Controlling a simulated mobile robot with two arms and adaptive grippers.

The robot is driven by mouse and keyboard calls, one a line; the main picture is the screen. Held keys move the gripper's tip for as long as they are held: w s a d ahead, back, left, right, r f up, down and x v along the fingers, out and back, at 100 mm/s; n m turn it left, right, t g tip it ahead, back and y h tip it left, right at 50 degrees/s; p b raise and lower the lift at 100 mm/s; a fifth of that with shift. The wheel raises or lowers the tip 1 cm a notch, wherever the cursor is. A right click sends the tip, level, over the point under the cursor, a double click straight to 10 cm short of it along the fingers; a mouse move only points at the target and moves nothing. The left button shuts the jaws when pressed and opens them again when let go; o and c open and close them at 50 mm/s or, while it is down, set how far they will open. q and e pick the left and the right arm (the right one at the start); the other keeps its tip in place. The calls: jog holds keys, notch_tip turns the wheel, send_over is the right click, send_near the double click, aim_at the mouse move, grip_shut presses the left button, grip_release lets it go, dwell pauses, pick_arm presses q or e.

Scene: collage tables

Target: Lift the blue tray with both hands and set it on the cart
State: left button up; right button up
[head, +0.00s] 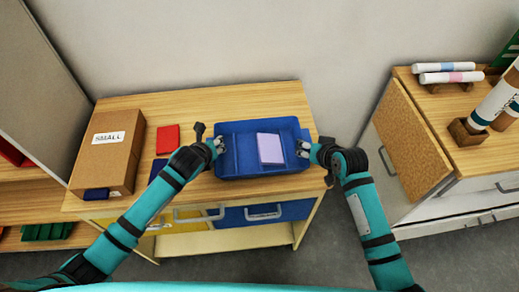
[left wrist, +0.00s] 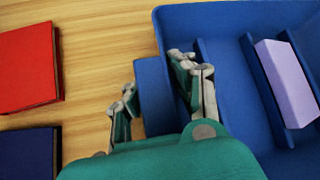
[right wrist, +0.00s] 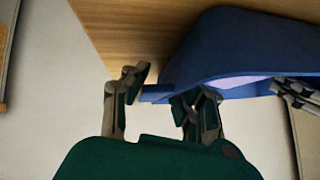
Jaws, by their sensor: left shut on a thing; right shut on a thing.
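The blue tray (head: 235,161) rests on a wooden-topped cabinet (head: 215,100) in the head view, with a lilac block (head: 270,148) lying inside it. My left gripper (head: 218,146) is shut on the tray's left side. In the left wrist view its fingers (left wrist: 158,100) sit either side of a blue handle tab (left wrist: 152,88). My right gripper (head: 303,148) is shut on the tray's right side. In the right wrist view its fingers (right wrist: 158,100) are around the other blue tab (right wrist: 156,93). I cannot make out a cart for certain.
A cardboard box marked SMALL (head: 105,155), a red book (head: 167,139) and a dark blue book (head: 158,170) are left of the tray. Floor shows between the two cabinets.

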pick_arm(q)
jog(key=shift+a, duration=0.2)
grip_shut()
pick_arm(e)
jog(key=shift+d, duration=0.15)
grip_shut()
jog(key=shift+d, duration=0.1)
